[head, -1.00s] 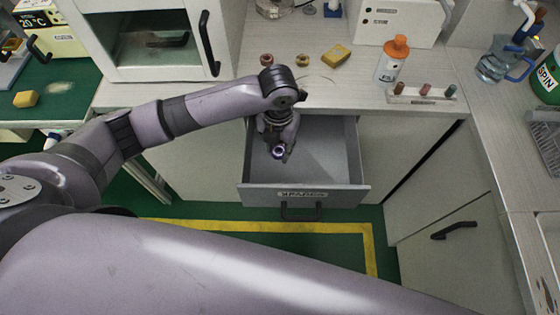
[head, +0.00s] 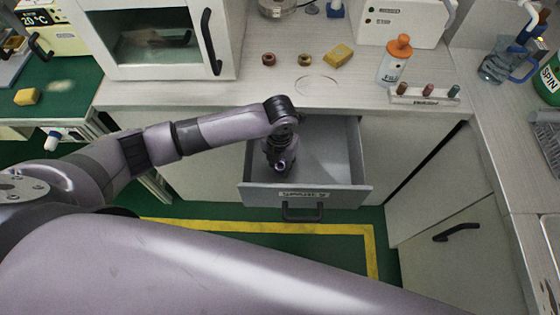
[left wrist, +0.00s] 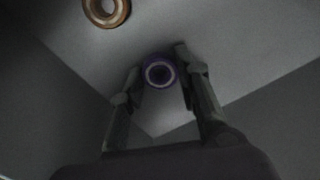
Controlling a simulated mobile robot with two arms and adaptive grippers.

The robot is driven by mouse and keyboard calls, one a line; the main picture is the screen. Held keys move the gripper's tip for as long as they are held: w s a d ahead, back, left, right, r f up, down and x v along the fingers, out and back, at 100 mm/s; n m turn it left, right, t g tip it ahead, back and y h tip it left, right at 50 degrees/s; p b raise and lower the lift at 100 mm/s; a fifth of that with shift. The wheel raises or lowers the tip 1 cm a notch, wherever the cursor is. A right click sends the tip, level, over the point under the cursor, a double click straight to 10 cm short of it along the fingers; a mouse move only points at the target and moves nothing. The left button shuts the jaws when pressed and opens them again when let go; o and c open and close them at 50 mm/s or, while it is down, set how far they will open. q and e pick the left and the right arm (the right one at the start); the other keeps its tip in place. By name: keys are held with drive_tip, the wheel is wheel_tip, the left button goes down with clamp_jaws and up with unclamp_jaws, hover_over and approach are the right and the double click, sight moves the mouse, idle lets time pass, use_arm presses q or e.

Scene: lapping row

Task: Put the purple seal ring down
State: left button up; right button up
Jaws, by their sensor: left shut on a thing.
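The purple seal ring (left wrist: 159,73) shows between the fingertips of my left gripper (left wrist: 160,78) in the left wrist view. The gripper is shut on it. In the head view my left gripper (head: 279,160) reaches down into the open grey drawer (head: 335,192), with the ring (head: 281,167) at its tip. I cannot tell whether the ring touches the drawer floor. A copper-brown ring (left wrist: 106,10) lies on the grey surface at the upper left of the left wrist view. My right gripper is not in view.
On the counter behind the drawer are a reddish ring (head: 268,59), a brass-coloured ring (head: 304,60), a yellow sponge (head: 338,55), an orange-capped bottle (head: 396,62) and a small rack (head: 425,97). The drawer's right part looks clear.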

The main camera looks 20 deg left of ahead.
sight(280, 168)
use_arm(q)
drive_tip(key=o, duration=1)
drive_tip(key=shift+o, duration=0.2)
wheel_tip(280, 168, up, 12)
drive_tip(key=p, duration=0.1)
drive_tip(key=shift+r, duration=0.1)
